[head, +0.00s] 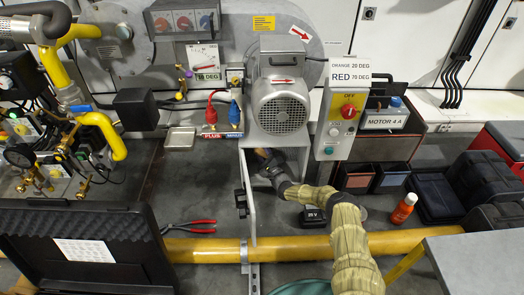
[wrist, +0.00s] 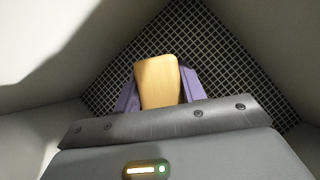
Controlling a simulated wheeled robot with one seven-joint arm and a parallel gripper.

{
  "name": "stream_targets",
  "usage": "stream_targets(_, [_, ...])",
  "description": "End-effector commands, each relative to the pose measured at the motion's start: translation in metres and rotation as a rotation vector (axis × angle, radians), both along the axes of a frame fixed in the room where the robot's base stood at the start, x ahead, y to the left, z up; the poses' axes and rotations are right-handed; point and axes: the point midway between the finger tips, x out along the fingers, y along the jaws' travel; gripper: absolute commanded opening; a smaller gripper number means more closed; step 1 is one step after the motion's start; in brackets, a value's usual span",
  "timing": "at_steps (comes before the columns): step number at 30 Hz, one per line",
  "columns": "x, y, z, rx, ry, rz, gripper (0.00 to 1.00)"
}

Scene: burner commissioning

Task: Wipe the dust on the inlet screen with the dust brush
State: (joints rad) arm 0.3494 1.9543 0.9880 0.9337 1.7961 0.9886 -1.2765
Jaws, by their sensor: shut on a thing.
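The inlet screen (wrist: 222,52) shows in the wrist view as a dark mesh with a pale grid, between pale housing walls. My gripper (wrist: 158,92), with purple fingers, is shut on the dust brush (wrist: 157,72). Only the brush's light wooden part shows; its bristles are hidden. The brush overlaps the middle of the screen in this view; I cannot tell whether it touches. I cannot make out dust on the visible mesh.
Pale walls (wrist: 50,45) close in around my gripper. In the head view a yellow pipe (head: 210,249) crosses the floor below my arm. A control box (head: 341,115) stands right of the motor. Red-handled pliers (head: 190,226) and an open black case (head: 85,240) lie to the left.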

Motion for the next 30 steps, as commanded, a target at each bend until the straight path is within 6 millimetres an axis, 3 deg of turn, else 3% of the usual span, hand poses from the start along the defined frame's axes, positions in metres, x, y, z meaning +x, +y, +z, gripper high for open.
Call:
stream_targets(13, [0.003, 0.028, 0.000, 0.000, 0.000, -0.004, 0.12])
stream_targets(23, [0.004, 0.031, 0.002, 0.000, -0.002, -0.004, 0.12])
stream_targets(30, [0.003, 0.032, 0.016, 0.001, -0.003, -0.003, 0.12])
